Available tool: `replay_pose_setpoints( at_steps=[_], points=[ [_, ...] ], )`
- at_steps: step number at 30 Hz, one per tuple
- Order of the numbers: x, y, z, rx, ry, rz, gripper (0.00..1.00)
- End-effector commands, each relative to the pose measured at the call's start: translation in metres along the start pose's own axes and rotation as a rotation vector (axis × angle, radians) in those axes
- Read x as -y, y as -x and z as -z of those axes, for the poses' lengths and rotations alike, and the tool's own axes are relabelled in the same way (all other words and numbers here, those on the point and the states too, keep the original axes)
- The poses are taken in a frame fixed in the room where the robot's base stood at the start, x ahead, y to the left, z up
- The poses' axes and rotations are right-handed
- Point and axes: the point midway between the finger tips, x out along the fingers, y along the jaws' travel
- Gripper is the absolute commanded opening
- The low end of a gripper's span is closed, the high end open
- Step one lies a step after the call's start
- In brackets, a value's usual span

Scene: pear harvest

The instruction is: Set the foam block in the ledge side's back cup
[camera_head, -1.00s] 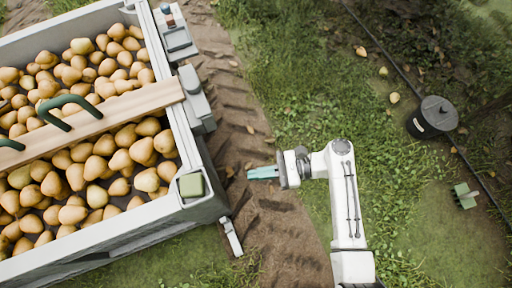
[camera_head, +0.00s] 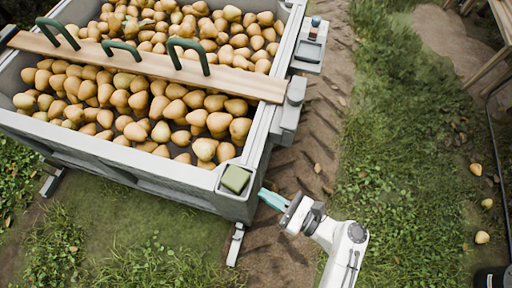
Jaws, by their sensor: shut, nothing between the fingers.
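The foam block (camera_head: 235,179) is a green square block. It sits at the near right corner of the big grey pear bin (camera_head: 120,171), on or in a light-rimmed corner seat; I cannot tell how deep it sits. My gripper (camera_head: 266,195) has teal fingers, shut and empty. It is just right of that corner, apart from the block in the picture, and points toward the bin. On the bin's right side are a grey ledge tray (camera_head: 308,50) with small blue and brown items and a grey box-like fitting (camera_head: 287,112). I cannot tell which part is the back cup.
Many pears (camera_head: 160,95) fill the bin. A wooden plank (camera_head: 150,68) with green handles lies across it. A grey foot (camera_head: 236,245) sticks out below the near corner.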

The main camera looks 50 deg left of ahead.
Motion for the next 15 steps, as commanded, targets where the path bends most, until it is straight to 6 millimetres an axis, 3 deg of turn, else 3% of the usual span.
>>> replay_pose_setpoints(
  at_steps=[6,15],
  points=[
    [0.000,-0.031,0.001,0.000,0.000,-0.002,0.00],
    [0.000,-0.042,0.000,-0.001,-0.001,0.000,0.00]
  ],
)
